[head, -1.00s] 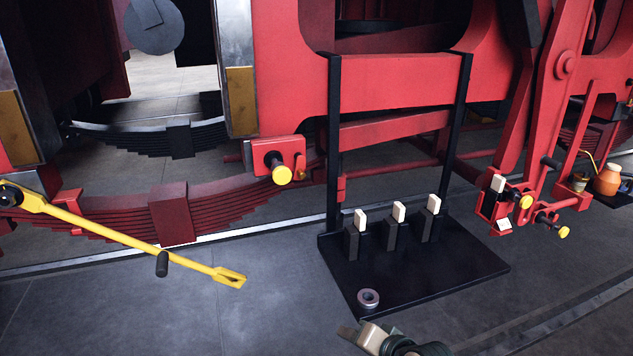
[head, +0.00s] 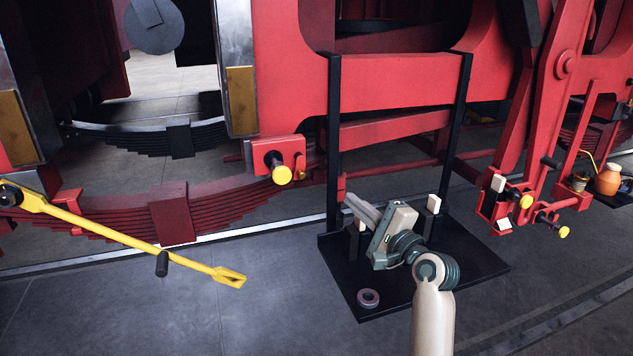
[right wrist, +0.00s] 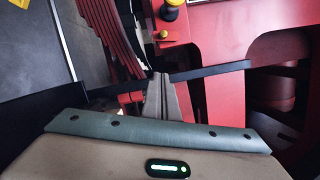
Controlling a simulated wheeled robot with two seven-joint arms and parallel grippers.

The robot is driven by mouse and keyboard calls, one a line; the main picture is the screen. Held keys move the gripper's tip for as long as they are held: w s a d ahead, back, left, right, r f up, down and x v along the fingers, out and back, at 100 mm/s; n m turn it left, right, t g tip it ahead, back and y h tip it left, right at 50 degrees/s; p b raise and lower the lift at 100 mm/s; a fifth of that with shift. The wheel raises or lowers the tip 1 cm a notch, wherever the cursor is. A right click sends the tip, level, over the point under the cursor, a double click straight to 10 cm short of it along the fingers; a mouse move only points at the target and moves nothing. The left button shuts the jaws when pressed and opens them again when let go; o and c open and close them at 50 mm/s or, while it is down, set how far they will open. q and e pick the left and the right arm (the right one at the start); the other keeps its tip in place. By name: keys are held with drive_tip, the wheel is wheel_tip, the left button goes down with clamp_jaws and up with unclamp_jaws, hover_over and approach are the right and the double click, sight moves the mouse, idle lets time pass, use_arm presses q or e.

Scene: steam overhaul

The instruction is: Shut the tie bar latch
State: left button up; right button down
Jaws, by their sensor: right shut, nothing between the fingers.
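A long yellow bar (head: 120,236) with a forked end and a black handle (head: 162,264) slants down to the right from a pivot at the left; I take it for the tie bar latch. Its free end lies apart from the red bracket (head: 262,152), which carries a black stud with a yellow knob (head: 281,174). The knob also shows at the top of the right wrist view (right wrist: 174,3). My right gripper (head: 352,202) is shut and empty, above the black base plate and right of the bar's end. My left gripper is out of view.
The black base plate (head: 460,268) has two tall black posts and short stands with cream tips, partly hidden by my right arm. A grey ring (head: 368,298) lies near its front edge. Red linkage with yellow knobs (head: 525,201) stands right. Floor below the bar is clear.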

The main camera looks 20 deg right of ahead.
sight(301, 170)
drive_tip(key=w+a+r+p, duration=0.2)
drive_tip(key=w+a+p, duration=0.3)
drive_tip(key=w, duration=0.4)
drive_tip(key=shift+w+a, duration=0.35)
drive_tip(key=shift+a, duration=0.2)
idle(0.5)
